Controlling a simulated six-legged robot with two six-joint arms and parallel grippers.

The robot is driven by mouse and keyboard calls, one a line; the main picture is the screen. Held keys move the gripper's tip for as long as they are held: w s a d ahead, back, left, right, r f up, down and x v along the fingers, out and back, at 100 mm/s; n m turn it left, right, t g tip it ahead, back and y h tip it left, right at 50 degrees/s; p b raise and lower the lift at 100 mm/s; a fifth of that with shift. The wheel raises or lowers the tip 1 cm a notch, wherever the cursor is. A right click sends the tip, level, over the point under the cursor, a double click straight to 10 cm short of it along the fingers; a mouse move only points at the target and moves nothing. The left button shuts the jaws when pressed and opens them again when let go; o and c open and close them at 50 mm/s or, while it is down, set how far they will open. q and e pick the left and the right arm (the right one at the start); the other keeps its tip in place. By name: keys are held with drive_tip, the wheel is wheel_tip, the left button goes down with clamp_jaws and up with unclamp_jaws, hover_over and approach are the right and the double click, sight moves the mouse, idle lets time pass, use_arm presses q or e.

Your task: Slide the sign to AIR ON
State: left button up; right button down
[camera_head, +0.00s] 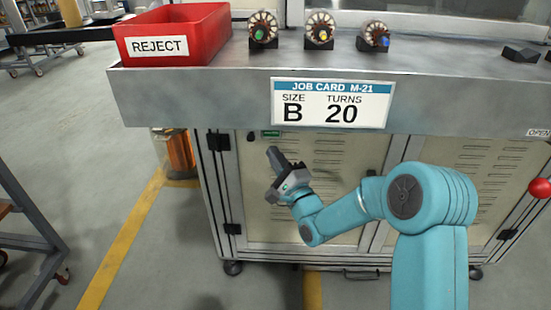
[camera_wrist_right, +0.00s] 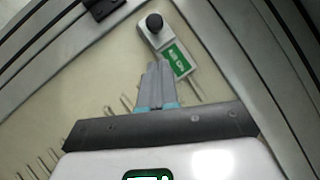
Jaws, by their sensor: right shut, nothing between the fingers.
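The sign (camera_head: 271,134) is a small green plate with white lettering on the cabinet front, just under the bench edge. Its lettering is too small to read. A black knob (camera_head: 251,136) sits at its left. In the right wrist view the green sign (camera_wrist_right: 177,60) lies on a grey plate beside the black knob (camera_wrist_right: 154,23). My right gripper (camera_head: 273,153) is shut and empty, its fingers pointing up just below the sign. In the wrist view its fingertips (camera_wrist_right: 158,68) appear close to the plate's lower end; whether they touch cannot be told. My left gripper is not in view.
The grey bench top (camera_head: 430,98) overhangs the cabinet, with a job card (camera_head: 332,103) on its front. A red REJECT bin (camera_head: 175,35) and several wound armatures (camera_head: 320,28) stand on it. A red ball knob (camera_head: 540,188) is at far right.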

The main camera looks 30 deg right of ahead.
drive_tip(key=v, duration=1)
drive_tip(key=shift+p, duration=0.45)
